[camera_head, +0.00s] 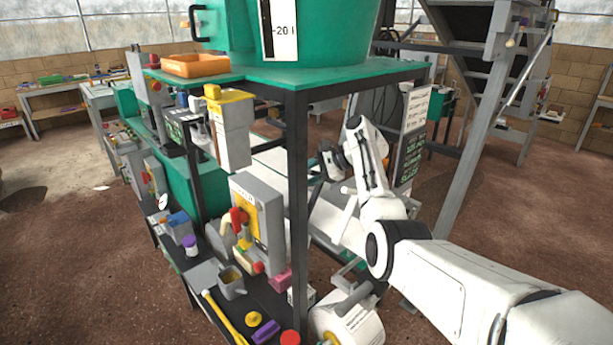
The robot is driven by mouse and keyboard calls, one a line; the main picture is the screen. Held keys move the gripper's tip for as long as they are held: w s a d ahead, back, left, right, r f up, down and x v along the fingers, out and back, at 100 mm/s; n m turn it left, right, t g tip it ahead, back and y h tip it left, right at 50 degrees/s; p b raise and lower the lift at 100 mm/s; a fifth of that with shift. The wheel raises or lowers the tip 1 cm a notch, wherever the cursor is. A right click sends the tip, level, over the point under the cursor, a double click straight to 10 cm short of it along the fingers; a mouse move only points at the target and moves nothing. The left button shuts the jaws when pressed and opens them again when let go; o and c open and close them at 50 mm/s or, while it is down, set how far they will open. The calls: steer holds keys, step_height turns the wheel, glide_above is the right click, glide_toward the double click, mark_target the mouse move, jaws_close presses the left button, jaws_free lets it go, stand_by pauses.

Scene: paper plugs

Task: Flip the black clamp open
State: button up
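My white arm reaches in from the lower right and bends upward beside the black frame post. A small dark part at its far end, which looks like my gripper (329,163), sits just right of the post, over the pale machine bed. It is small and partly hidden by my own arm, so I cannot tell whether its fingers are open or shut. I cannot make out the black clamp for certain; it may be hidden behind my arm or the post, or blend with the dark parts near my gripper.
The black post (297,210) stands close left of my arm under a green tabletop (330,76). A lower shelf holds a grey box with a red switch (237,218), a cup (231,283) and a yellow-handled tool (222,318). A grey slanted support (480,130) stands right; brown floor lies open beyond.

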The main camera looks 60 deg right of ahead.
steer(key=b+v, duration=0.1)
steer(key=v, duration=0.9)
steer(key=shift+s+r+b, duration=0.2)
steer(key=shift+s+b, duration=0.1)
steer(key=shift+b, duration=0.05)
steer(key=shift+d, duration=0.15)
